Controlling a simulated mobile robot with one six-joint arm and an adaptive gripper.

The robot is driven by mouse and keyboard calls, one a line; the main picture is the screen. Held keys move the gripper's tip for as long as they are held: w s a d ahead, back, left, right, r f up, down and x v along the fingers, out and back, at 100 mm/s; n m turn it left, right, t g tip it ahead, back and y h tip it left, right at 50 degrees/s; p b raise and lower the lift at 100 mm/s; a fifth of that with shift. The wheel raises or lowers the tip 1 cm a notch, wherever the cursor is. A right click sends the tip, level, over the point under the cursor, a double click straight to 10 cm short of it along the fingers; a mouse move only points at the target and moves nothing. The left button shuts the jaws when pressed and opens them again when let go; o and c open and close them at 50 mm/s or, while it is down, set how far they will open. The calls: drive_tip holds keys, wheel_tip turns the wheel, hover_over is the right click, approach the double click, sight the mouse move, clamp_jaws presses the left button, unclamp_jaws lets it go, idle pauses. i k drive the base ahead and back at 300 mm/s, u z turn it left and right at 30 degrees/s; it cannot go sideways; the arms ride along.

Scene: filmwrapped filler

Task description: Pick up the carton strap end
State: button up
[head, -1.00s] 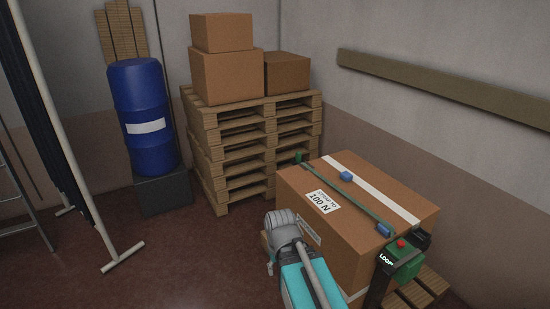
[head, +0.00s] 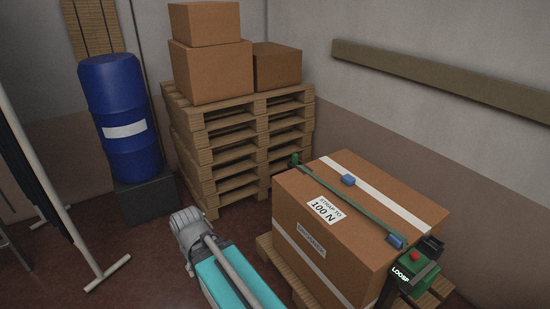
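A large brown carton (head: 385,215) stands on a low wooden pallet at right, with a "STRAP TO 100 N" label (head: 325,209) on top. A green strap (head: 345,198) lies across its top, from a green piece (head: 295,160) at the back left edge to a blue end (head: 396,241) at the front right edge. Which blue piece is the carton strap end I cannot tell. My teal and grey arm is at the bottom, left of the carton and apart from it. My gripper's fingers do not show.
A green device marked "LOOP" (head: 412,268) with a red button stands at the carton's front right corner. Stacked pallets (head: 235,150) with several boxes stand behind. A blue drum (head: 120,118) and a white-poled rack (head: 50,190) are at left.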

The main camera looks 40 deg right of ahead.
sight(294, 156)
drive_tip(key=z, duration=0.05)
drive_tip(key=i, duration=0.75)
drive_tip(key=z, duration=0.55)
drive_tip(key=i, duration=0.7)
drive_tip(key=z, duration=0.6)
drive_tip(key=k, duration=0.95)
drive_tip(key=z, duration=0.15)
drive_tip(key=i, duration=0.65)
